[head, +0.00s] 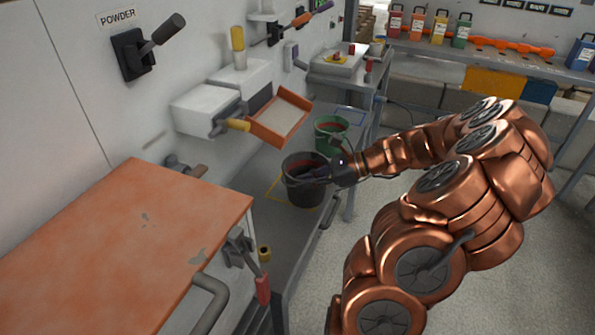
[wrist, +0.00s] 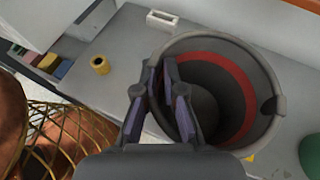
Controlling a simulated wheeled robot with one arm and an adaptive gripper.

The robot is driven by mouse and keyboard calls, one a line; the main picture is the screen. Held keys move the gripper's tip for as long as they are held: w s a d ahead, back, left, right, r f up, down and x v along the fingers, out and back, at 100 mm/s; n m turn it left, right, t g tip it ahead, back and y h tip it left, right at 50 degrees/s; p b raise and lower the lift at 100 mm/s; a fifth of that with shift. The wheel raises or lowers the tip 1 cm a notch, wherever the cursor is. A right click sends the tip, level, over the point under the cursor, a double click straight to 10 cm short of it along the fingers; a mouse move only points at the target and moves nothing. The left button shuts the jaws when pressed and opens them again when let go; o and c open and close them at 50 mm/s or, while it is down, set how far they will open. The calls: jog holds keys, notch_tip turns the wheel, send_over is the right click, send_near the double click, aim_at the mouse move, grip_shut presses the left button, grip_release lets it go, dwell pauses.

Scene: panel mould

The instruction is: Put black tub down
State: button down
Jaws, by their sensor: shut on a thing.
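The black tub (head: 304,190) is upright on or just above the grey shelf (head: 283,245), within a yellow outlined square; I cannot tell if its base touches. In the wrist view the tub (wrist: 262,75) shows its open mouth, with a red band around the inside. My gripper (head: 318,177) reaches in from the right and is shut on the tub's near wall. In the wrist view my gripper's fingers (wrist: 165,85) pinch the rim, one inside and one outside.
A green tub (head: 331,135) stands just behind the black tub, close by. An orange tray (head: 280,117) juts from the wall unit above left. An orange-topped bench (head: 125,250) fills the left front. A small yellow ring-like piece (wrist: 100,64) lies on the shelf.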

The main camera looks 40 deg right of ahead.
aim_at(292, 174)
jog(key=w+d, duration=0.1)
jog(key=w, duration=0.1)
jog(key=w+d, duration=0.1)
jog(key=w, duration=0.2)
jog(key=w+d+p, duration=0.1)
jog(key=w, duration=0.1)
jog(key=shift+w+d+f, duration=0.1)
jog(key=shift+w+f, duration=0.3)
jog(key=shift+f, duration=1.8)
jog(key=c, duration=1.3)
grip_release()
jog(key=shift+o, duration=0.2)
jog(key=shift+d, duration=0.1)
jog(key=v, duration=1.2)
jog(key=shift+w+r+b, duration=0.1)
jog(key=shift+b, duration=0.2)
